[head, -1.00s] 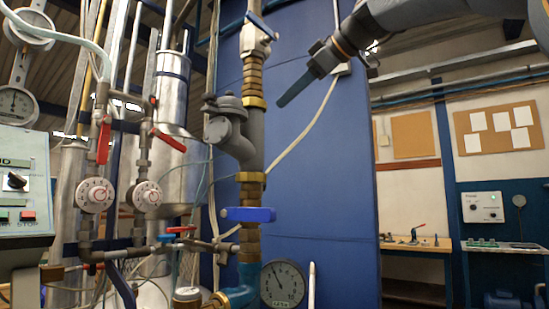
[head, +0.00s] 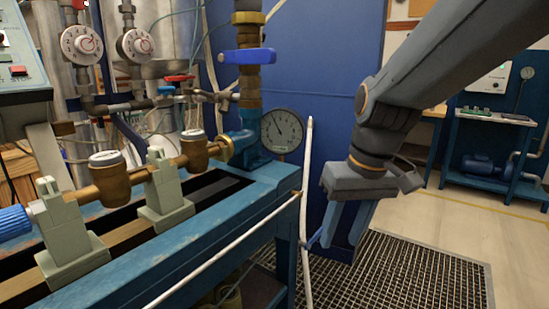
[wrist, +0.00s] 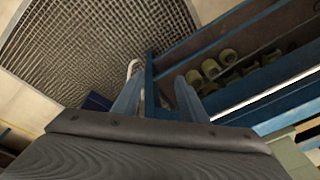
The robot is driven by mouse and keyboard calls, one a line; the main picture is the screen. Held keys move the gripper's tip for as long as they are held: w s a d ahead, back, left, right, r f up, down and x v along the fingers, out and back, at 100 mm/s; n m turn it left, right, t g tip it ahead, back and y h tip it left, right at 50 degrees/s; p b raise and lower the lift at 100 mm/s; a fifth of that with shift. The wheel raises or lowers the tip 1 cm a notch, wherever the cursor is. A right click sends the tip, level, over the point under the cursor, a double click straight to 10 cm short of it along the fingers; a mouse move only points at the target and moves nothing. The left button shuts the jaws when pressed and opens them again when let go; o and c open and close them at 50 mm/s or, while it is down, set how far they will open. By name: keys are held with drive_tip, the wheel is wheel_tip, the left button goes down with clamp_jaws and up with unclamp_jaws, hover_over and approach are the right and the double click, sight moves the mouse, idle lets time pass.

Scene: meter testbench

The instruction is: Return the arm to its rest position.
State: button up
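My arm (head: 440,75) comes in from the upper right in the head view and bends downward. My gripper (head: 345,232) hangs at its end, fingers pointing down, to the right of the blue testbench (head: 245,215) and above the floor grating. In the wrist view my gripper (wrist: 158,98) shows two blue-grey fingers standing apart with nothing between them. The gripper is open and empty. The bench frame is behind and to the right of the fingers in that view; I cannot tell the exact gap.
The bench carries brass meters (head: 110,178) on grey-green clamps (head: 165,190). A round gauge (head: 282,130) and a blue-handled valve (head: 240,56) stand behind. A white pipe (head: 306,190) rises by the bench corner, near the gripper. Floor grating (head: 420,275) lies below, clear.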

drive_tip(key=s+d+f+m+g+h, duration=0.1)
drive_tip(key=s+d+f+m+g, duration=0.15)
drive_tip(key=s+f, duration=0.65)
drive_tip(key=s+d+r+p, duration=0.1)
drive_tip(key=d+r+p, duration=0.2)
drive_tip(key=r+p, duration=0.4)
drive_tip(key=t+p, duration=0.1)
drive_tip(key=p, duration=0.4)
drive_tip(key=shift+s+d+r+h, duration=0.15)
drive_tip(key=shift+d+r+h, duration=0.15)
drive_tip(key=shift+d+r, duration=0.1)
idle(0.4)
drive_tip(key=shift+c, duration=1)
drive_tip(key=shift+a, duration=0.1)
